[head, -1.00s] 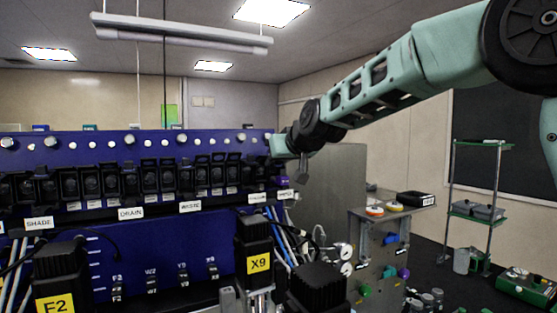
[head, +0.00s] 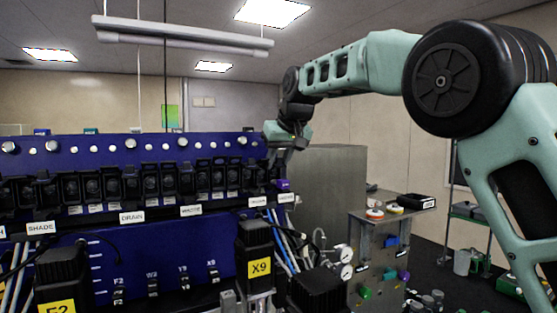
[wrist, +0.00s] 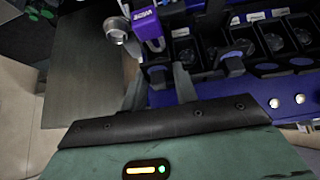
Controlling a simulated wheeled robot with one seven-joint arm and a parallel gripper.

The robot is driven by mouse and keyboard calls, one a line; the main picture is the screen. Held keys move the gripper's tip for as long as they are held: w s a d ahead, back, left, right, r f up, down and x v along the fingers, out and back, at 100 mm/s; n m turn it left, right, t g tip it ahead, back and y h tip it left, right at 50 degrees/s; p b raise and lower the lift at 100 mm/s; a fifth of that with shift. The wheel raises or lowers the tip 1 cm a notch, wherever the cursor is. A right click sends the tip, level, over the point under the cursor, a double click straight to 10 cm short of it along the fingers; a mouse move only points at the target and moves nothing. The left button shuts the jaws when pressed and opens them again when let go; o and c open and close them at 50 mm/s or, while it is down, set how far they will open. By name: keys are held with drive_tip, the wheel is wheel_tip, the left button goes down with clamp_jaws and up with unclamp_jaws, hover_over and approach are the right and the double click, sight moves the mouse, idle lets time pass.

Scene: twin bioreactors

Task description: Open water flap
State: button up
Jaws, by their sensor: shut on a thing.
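A dark blue panel (head: 200,148) carries a row of black flap units (head: 130,184). My gripper (head: 281,157) is at the right end of this row, tilted downward. In the wrist view my gripper (wrist: 158,84) has its two fingers on either side of a small black flap (wrist: 158,75), and it is shut on it. This flap is at the end of the row, beside a purple part (wrist: 148,26) with white lettering too small to read for certain. The purple part also shows just below my gripper in the head view (head: 283,185).
Neighbouring flap units (wrist: 236,64) stand close on one side. A grey cabinet (head: 330,185) stands right of the panel. Black blocks, one marked X9 (head: 259,268), and cables (head: 285,245) are below. A metal stand with gauges (head: 375,255) is further right.

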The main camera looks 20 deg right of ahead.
idle(0.4)
drive_tip(key=o, duration=0.7)
drive_tip(key=shift+c, duration=0.2)
drive_tip(key=b+v, duration=0.3)
drive_tip(key=v, duration=1.4)
drive_tip(key=shift+s+r, duration=0.1)
